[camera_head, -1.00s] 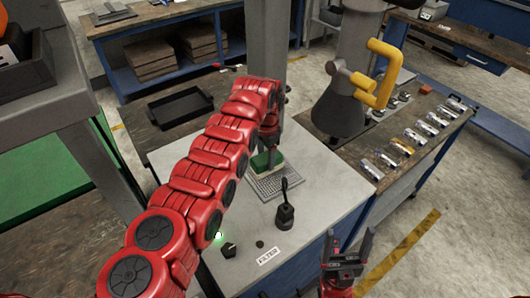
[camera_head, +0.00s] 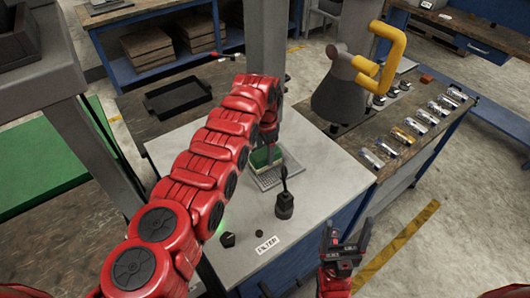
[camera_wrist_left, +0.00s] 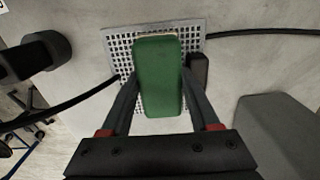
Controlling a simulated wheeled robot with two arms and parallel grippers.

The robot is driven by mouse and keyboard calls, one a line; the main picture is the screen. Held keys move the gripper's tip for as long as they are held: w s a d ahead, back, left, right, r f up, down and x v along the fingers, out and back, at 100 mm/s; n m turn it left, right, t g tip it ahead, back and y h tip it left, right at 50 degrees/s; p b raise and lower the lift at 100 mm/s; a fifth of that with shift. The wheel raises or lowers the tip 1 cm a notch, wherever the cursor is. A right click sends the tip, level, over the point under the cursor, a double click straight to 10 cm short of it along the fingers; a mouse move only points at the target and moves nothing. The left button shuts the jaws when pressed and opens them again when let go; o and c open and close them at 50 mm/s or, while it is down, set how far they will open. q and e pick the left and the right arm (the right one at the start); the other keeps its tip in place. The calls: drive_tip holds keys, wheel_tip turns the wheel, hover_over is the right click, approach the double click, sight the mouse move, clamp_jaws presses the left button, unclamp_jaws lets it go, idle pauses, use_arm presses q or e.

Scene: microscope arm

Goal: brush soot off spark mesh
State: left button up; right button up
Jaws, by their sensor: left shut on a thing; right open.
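My left gripper (camera_head: 267,143) is shut on a green-topped brush block (camera_head: 262,157) over the spark mesh on the pale bench. The left wrist view shows the brush's green back (camera_wrist_left: 157,78) between the two fingers. The perforated metal spark mesh (camera_wrist_left: 119,65) lies under it and shows on both sides of the brush; its middle is hidden. In the head view the mesh's near part (camera_head: 268,180) shows below the brush. Whether the bristles touch the mesh cannot be told. My right gripper (camera_head: 345,243) is open and empty, off the bench's near right side.
A black holder with an upright stalk (camera_head: 284,206) stands nearer on the bench. A dark block (camera_head: 228,240), a small disc (camera_head: 259,233) and a FILTER label (camera_head: 267,245) lie near the front. A grey funnel-shaped body with yellow handle (camera_head: 343,98) and several metal cylinders occupy the right bench.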

use_arm(q)
drive_tip(key=shift+f+b, duration=0.45)
idle(0.3)
drive_tip(key=shift+r, duration=0.1)
drive_tip(key=shift+a+r+p, duration=0.15)
drive_tip(key=shift+a+p, duration=0.15)
drive_tip(key=shift+p, duration=0.55)
drive_tip(key=shift+s+a+p, duration=0.35)
drive_tip(key=shift+a+p, duration=0.05)
drive_tip(key=shift+p, duration=0.55)
drive_tip(key=shift+a+p, duration=0.2)
drive_tip(key=shift+p, duration=0.4)
drive_tip(key=shift+s+a+p, duration=0.2)
drive_tip(key=shift+s+p, duration=0.15)
drive_tip(key=shift+p, duration=0.55)
